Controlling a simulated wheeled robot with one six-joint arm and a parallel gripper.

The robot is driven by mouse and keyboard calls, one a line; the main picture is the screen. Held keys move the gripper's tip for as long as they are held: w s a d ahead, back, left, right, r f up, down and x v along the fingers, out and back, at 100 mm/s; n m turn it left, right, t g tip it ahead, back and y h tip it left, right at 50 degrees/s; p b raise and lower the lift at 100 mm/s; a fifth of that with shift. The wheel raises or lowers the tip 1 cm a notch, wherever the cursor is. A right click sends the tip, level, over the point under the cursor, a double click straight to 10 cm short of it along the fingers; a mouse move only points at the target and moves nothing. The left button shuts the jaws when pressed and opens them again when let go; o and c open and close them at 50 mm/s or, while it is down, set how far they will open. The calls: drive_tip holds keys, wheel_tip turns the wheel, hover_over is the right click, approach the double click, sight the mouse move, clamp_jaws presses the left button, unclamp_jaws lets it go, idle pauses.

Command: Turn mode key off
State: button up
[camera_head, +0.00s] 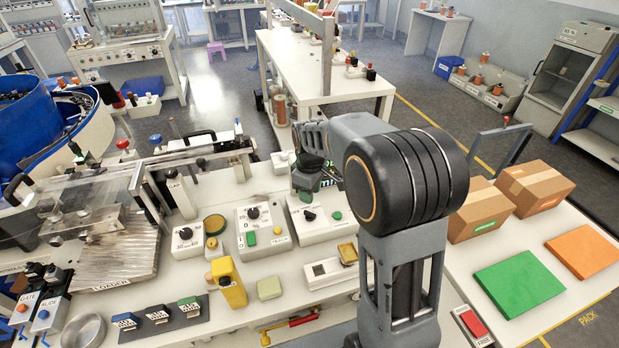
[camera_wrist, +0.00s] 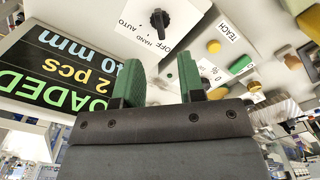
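The mode key (camera_wrist: 160,19) is a black knob on a white plate lettered OFF, HAND and AUTO, at the top centre of the wrist view. Its exact setting is hard to read. In the head view it appears to be the black knob (camera_head: 310,215) on the right white control box (camera_head: 320,232). My gripper (camera_wrist: 160,75) shows its two green-padded fingers spread apart with nothing between them. In the head view my gripper (camera_head: 306,186) hangs by the back of that box. The fingertips look apart from the knob; my arm hides part of the bench to the right.
A lettered display (camera_wrist: 75,65) stands close by my fingers in the wrist view. Another control box (camera_head: 262,228) with a knob is left of the mode key's box. A green button (camera_head: 337,215) shares the key's box. A yellow holder (camera_head: 230,282) stands in front.

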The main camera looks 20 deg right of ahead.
drive_tip(key=shift+r, duration=2.75)
drive_tip(key=s+m+t, duration=0.3)
drive_tip(key=s+m, duration=0.6)
drive_tip(key=s, duration=0.8)
drive_tip(key=shift+s+a+t, duration=0.2)
drive_tip(key=shift+a+t, duration=0.05)
drive_tip(key=shift+t, duration=0.05)
